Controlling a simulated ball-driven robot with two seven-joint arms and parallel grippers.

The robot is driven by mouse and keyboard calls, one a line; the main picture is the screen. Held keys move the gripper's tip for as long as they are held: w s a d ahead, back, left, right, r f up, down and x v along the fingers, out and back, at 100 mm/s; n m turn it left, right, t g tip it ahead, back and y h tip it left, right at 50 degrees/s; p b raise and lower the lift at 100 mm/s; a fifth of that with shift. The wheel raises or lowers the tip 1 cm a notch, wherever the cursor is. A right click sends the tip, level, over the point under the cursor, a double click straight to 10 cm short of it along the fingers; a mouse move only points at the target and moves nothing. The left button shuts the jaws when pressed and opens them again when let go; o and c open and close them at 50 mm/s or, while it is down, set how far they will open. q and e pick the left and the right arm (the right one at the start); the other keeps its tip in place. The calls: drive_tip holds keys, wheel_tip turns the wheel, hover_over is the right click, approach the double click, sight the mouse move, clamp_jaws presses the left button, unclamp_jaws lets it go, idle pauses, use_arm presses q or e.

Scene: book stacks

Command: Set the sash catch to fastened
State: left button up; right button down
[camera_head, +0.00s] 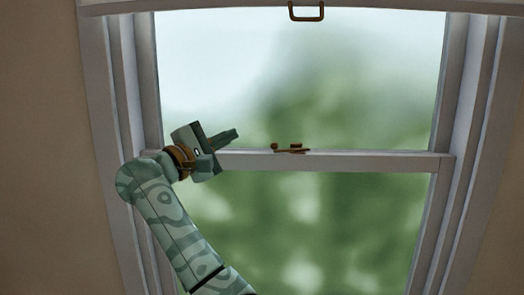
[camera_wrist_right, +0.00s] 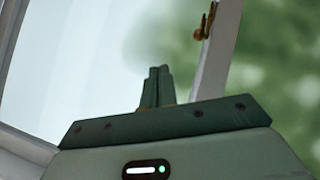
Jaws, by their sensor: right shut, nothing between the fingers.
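The brass sash catch (camera_head: 290,149) sits on top of the window's middle rail (camera_head: 345,162), near its centre, with a small round knob at its left end. The catch also shows in the right wrist view (camera_wrist_right: 206,22), at the top right. I cannot tell from its small size how its lever is set. My right gripper (camera_head: 235,133) is shut and empty, to the left of the catch and slightly above the rail, apart from the catch. Its shut fingers show in the right wrist view (camera_wrist_right: 158,76). My left gripper is in neither view.
A brass pull handle (camera_head: 306,12) hangs at the top centre of the window. The white frame's side jambs stand left (camera_head: 122,90) and right (camera_head: 470,90). The space between my gripper and the catch is clear.

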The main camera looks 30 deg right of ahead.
sight(262, 154)
drive_tip(key=d+f+m+p, duration=0.1)
drive_tip(key=d+m, duration=0.1)
drive_tip(key=d, duration=0.1)
drive_tip(key=w+d+f+m+g+p, duration=0.1)
drive_tip(key=d+m, duration=0.1)
drive_tip(key=d, duration=0.1)
drive_tip(key=w+d+f+m+y+p, duration=0.1)
drive_tip(key=d+m, duration=0.2)
drive_tip(key=shift+w+g, duration=0.1)
drive_tip(key=shift+g, duration=0.2)
drive_tip(key=shift+w+d+f, duration=0.15)
drive_tip(key=shift+w+d, duration=0.05)
drive_tip(key=shift+d, duration=0.55)
